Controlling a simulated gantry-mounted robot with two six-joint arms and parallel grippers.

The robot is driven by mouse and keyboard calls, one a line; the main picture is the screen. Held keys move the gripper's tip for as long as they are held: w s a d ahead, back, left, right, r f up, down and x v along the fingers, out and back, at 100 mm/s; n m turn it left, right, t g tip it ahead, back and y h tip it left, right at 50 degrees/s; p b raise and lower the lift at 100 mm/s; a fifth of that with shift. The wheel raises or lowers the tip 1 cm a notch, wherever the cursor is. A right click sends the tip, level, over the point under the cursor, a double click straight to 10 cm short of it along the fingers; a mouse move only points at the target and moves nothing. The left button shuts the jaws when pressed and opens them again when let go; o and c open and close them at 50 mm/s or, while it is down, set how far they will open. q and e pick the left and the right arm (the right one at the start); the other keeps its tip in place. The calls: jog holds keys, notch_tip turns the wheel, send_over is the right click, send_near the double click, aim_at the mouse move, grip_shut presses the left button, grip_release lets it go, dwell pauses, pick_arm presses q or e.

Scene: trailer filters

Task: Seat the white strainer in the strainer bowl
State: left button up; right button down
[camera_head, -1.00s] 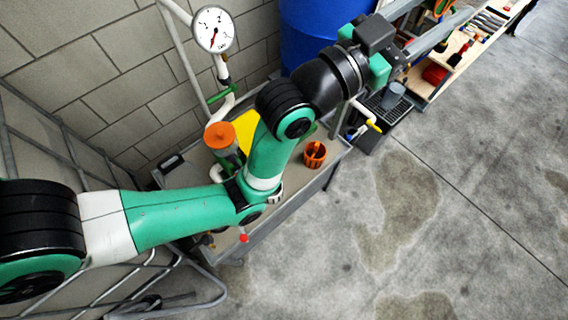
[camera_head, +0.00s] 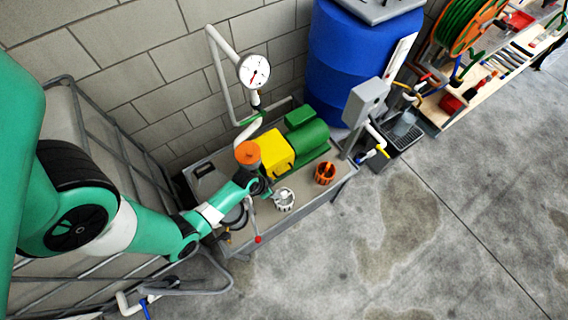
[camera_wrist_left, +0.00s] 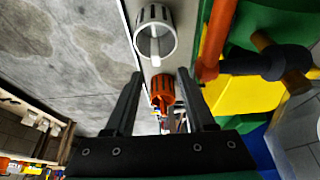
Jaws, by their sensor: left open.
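The white strainer (camera_head: 284,199), a slotted cup with a crossbar, stands on the grey bench; it also shows at the top of the left wrist view (camera_wrist_left: 155,35). My left gripper (camera_head: 266,190) is just left of it in the head view. In the left wrist view its two dark fingers (camera_wrist_left: 160,80) are apart with nothing held, and the white strainer is beyond the tips. An orange strainer (camera_head: 325,173) stands farther right; it appears between the fingers in the left wrist view (camera_wrist_left: 162,92). I cannot make out the strainer bowl for certain; my arm covers part of the bench.
An orange cap (camera_head: 247,155) rises close behind my left gripper. A yellow box (camera_head: 273,152) and green motor (camera_head: 307,137) stand behind the strainers. A red-knobbed lever (camera_head: 257,238) is at the bench's front edge. A pressure gauge (camera_head: 254,71) stands above. The floor in front is clear.

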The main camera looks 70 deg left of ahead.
aim_at(282, 194)
pick_arm(q)
jog(key=b+x, duration=0.6)
jog(key=shift+w+f, duration=0.2)
jog(key=shift+f, duration=0.05)
jog(key=b+x, duration=0.4)
jog(key=shift+w+d+f, duration=0.15)
jog(key=shift+d+f, duration=0.2)
jog(key=shift+f, duration=0.05)
jog(key=shift+w+f, duration=0.1)
jog(key=shift+w, duration=0.1)
jog(key=shift+a, duration=0.1)
grip_shut()
dwell(0.5)
